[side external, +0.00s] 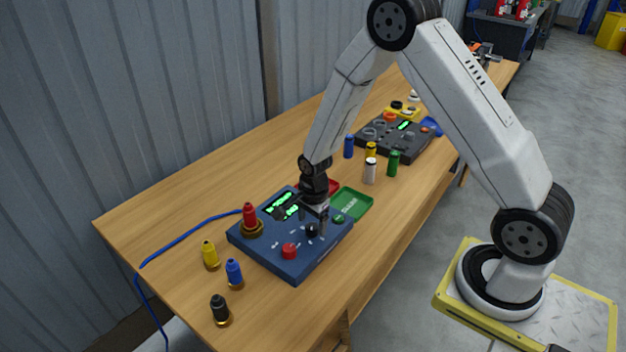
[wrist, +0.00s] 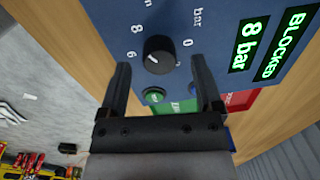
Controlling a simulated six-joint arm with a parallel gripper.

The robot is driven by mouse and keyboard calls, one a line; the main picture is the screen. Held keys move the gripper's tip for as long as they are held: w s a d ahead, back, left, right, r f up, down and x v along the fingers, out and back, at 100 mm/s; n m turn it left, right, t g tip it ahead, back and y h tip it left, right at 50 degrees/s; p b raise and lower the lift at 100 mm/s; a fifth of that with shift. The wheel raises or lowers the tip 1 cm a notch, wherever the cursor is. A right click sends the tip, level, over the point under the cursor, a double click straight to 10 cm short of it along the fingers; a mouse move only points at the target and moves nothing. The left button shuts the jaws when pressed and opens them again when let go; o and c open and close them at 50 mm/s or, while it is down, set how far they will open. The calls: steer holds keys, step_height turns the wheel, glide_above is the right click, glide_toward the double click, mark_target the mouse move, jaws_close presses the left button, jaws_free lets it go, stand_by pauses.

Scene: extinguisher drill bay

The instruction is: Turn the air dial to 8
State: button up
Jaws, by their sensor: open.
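The air dial is a black round knob (wrist: 158,50) on a blue control box (side external: 293,262). In the wrist view a short white mark shows on its lower-left part, on the side toward the printed 6; I cannot tell its exact reading. The 8 is printed up and left of the knob, the 0 to its right. The knob also shows small in the side view (side external: 312,231). My gripper (wrist: 160,66) is open and points down at the box, with the knob just beyond and between its fingertips. The display (wrist: 250,45) reads "8 bar" and "BLOCKED".
A green button (wrist: 154,96) sits close to the dial, and a red knob (side external: 289,251) stands on the box's front. A red-topped fitting (side external: 250,217) is at its left. Green (side external: 352,202) and red trays lie behind. Several coloured bottles stand around.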

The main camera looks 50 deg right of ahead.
mark_target(313, 227)
steer(key=shift+s+r, duration=0.2)
steer(key=shift+r, duration=3.05)
steer(key=shift+s+a+r+n, duration=0.25)
steer(key=shift+s+r+n, duration=0.25)
steer(key=shift+n, duration=0.4)
steer(key=s+a+r+n+t, duration=0.1)
steer(key=s+r+n, duration=0.2)
steer(key=s+n, duration=0.2)
steer(key=s+a+r+n+t, duration=0.1)
steer(key=s+r+n, duration=0.3)
steer(key=n, duration=0.8)
steer(key=shift+s+a, duration=0.8)
steer(key=shift+s, duration=0.15)
